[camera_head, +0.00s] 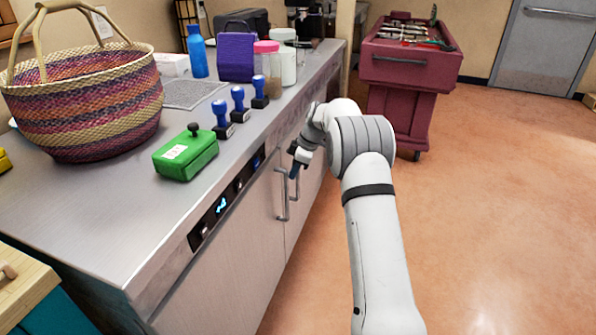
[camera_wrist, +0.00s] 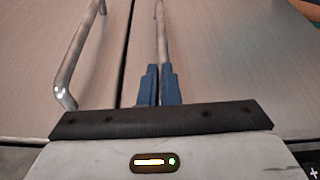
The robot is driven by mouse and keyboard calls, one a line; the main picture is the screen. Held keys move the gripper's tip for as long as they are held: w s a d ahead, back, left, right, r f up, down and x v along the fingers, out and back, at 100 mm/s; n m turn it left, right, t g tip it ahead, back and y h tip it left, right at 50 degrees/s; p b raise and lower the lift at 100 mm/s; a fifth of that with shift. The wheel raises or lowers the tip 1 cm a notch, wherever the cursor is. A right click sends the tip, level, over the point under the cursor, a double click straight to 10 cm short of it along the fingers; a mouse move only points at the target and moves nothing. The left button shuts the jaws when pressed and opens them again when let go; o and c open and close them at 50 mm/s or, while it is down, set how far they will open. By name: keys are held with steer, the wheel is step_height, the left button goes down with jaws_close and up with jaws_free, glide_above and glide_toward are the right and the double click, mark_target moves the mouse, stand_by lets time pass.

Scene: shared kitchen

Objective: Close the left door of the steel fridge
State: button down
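The steel fridge sits under the counter, with its left door (camera_head: 235,245) and right door (camera_head: 309,188) side by side in the head view. The left door's bar handle (camera_head: 281,196) and the right door's bar handle (camera_head: 294,186) are close together. In the wrist view a narrow dark gap runs between the left door (camera_wrist: 45,50) and the right door (camera_wrist: 225,50). My gripper (camera_wrist: 159,68) has its blue fingers close together in front of the right handle (camera_wrist: 160,28). Whether they touch it is unclear. The left handle (camera_wrist: 82,50) stands apart on the left.
The counter (camera_head: 105,215) above holds a woven basket (camera_head: 85,105), a green box (camera_head: 185,155), several blue-handled stamps (camera_head: 239,103), a blue bottle (camera_head: 197,52) and jars. A red tool cart (camera_head: 408,68) stands beyond. The orange floor (camera_head: 490,200) on the right is clear.

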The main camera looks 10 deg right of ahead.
steer(key=shift+w+a+r, duration=0.1)
steer(key=shift+a+r, duration=0.05)
steer(key=shift+a, duration=0.45)
steer(key=shift+d, duration=0.1)
steer(key=s+d+r+p, duration=0.1)
steer(key=s+d+r, duration=0.1)
steer(key=d+r, duration=0.65)
steer(key=s+a+r+m+p, duration=0.2)
steer(key=s+r+m+p, duration=0.15)
steer(key=s+r, duration=0.5)
steer(key=s+a+r+m+h+p, duration=0.2)
steer(key=s+r+m+p, duration=0.4)
steer(key=s+r, duration=0.6)
steer(key=s+m+t+h+p, duration=0.1)
steer(key=s+m+p, duration=0.4)
steer(key=s, duration=1.8)
steer(key=h+p, duration=0.1)
steer(key=p, duration=0.1)
steer(key=shift+a+r+t+p, duration=0.2)
steer(key=shift+r+t+p, duration=0.05)
steer(key=shift+t+p, duration=0.1)
